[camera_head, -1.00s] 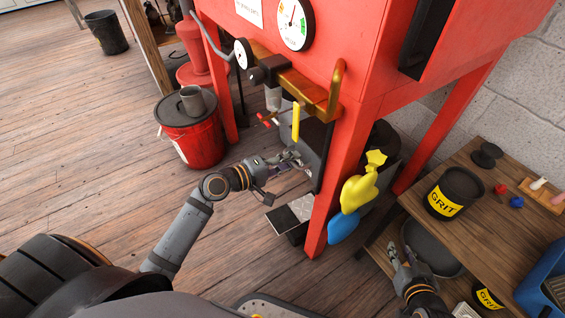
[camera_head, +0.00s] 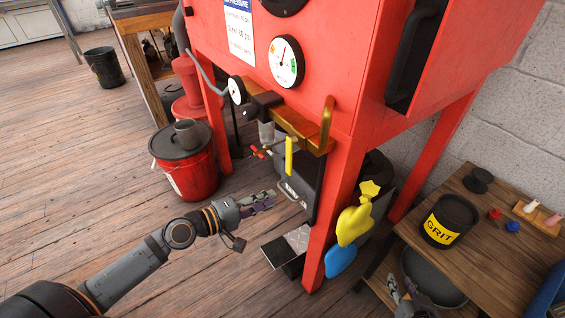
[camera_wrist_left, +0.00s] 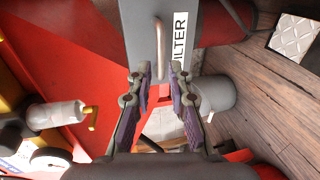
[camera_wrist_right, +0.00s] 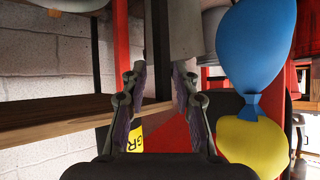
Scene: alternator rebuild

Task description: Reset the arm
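My left gripper (camera_head: 268,198) is beside the grey box under the red cabinet in the head view, its fingers short of the box's handle. In the left wrist view its fingers (camera_wrist_left: 158,78) are apart and empty, with the metal handle (camera_wrist_left: 159,48) of the grey box (camera_wrist_left: 143,22) beyond the tips. My right gripper (camera_head: 398,290) is low at the right beside the wooden shelf, partly cut off by the picture's bottom edge. In the right wrist view its fingers (camera_wrist_right: 158,82) are apart with nothing held between them.
The red cabinet (camera_head: 345,100) and its front leg stand close to my left gripper. A red bucket (camera_head: 187,172) stands at the left. A GRIT tub (camera_head: 448,220) is on the shelf.

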